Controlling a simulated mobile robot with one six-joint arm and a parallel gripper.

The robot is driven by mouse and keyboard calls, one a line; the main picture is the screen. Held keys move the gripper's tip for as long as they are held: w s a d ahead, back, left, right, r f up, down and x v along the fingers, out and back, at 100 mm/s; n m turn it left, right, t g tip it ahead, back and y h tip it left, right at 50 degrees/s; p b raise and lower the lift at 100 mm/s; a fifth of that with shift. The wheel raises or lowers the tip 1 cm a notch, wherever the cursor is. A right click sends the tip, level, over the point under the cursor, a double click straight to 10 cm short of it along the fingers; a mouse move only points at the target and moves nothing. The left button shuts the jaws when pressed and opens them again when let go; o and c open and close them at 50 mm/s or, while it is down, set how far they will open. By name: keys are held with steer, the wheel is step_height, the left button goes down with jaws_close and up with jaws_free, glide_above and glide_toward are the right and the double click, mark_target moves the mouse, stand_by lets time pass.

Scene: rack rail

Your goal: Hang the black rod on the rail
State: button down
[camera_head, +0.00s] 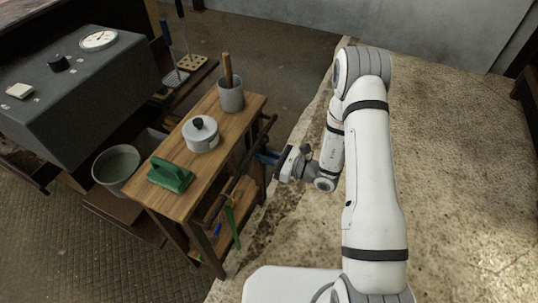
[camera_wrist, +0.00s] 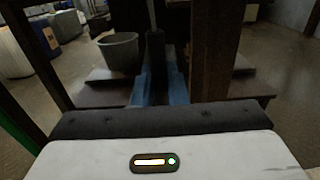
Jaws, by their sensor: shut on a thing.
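My gripper (camera_head: 266,157) is beside the right long side of a wooden cart, just below its top. In the wrist view, its blue fingers (camera_wrist: 160,84) are shut on the black rod (camera_wrist: 155,50). In the head view I cannot make out the rod apart from the gripper and the cart's dark parts. The dark rail (camera_head: 213,209) runs along that same side of the cart. Whether rod and rail touch, I cannot tell.
On the cart top (camera_head: 158,200) stand a grey cup (camera_head: 231,98) with a wooden handle in it, a lidded pot (camera_head: 201,136) and a green tool (camera_head: 170,175). A green item (camera_head: 232,222) hangs below the rail. A bucket (camera_head: 117,166) stands left. Floor at right is open.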

stand_by(0.3)
steer(key=shift+r, duration=0.15)
steer(key=shift+w+d+r+p, duration=0.15)
steer(key=shift+r+p, duration=0.4)
steer(key=shift+r, duration=0.05)
steer(key=shift+d+r, duration=0.1)
steer(key=shift+d+r+p, duration=0.4)
steer(key=shift+r+p, duration=0.05)
steer(key=shift+r, duration=0.1)
steer(key=shift+s, duration=0.2)
steer(key=v, duration=0.7)
stand_by(0.3)
stand_by(1.2)
